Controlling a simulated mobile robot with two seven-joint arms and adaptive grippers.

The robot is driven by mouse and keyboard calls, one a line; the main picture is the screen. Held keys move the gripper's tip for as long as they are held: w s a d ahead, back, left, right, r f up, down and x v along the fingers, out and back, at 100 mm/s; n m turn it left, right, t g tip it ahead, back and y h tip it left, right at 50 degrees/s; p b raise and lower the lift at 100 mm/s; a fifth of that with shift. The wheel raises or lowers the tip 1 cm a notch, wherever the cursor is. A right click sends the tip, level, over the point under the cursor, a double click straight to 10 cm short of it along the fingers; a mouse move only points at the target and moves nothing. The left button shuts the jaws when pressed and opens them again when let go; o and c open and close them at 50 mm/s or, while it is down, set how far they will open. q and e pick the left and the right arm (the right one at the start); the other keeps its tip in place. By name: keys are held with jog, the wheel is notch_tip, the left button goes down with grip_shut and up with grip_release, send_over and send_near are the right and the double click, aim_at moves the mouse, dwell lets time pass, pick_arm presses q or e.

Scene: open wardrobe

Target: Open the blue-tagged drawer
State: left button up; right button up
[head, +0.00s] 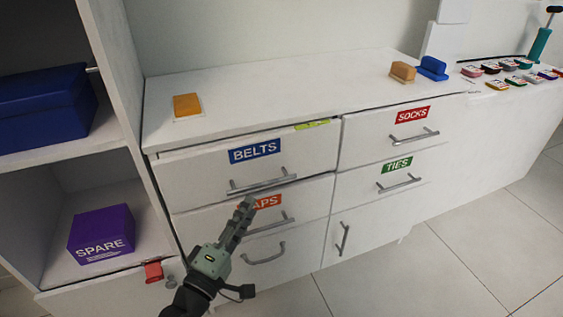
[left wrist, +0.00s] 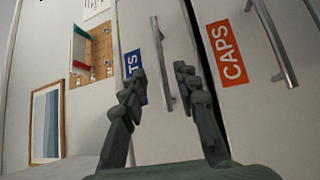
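The blue-tagged drawer (head: 205,172), labelled BELTS, is the upper left drawer of the white chest. Its front seems to stand slightly out, with a dark gap along the top. Its bar handle (head: 262,184) is below the blue tag (head: 254,151). My left gripper (head: 246,204) is in front of the orange CAPS tag, just below that handle. In the left wrist view its two fingers (left wrist: 158,72) are apart. The BELTS handle (left wrist: 161,62) shows between and beyond the fingertips; contact cannot be told. The left finger partly covers the blue tag (left wrist: 131,66). My right gripper is out of view.
The CAPS drawer (head: 190,224) with its handle (head: 268,224) lies directly below. The SOCKS (head: 370,127) and TIES (head: 355,186) drawers are to the right. An open shelf with a purple SPARE box (head: 101,232) stands left. The floor (head: 400,272) in front is clear.

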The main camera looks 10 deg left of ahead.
aim_at(265, 184)
pick_arm(q)
jog(key=x, duration=0.9)
jog(key=shift+p, duration=0.3)
jog(key=shift+c, duration=0.6)
grip_shut()
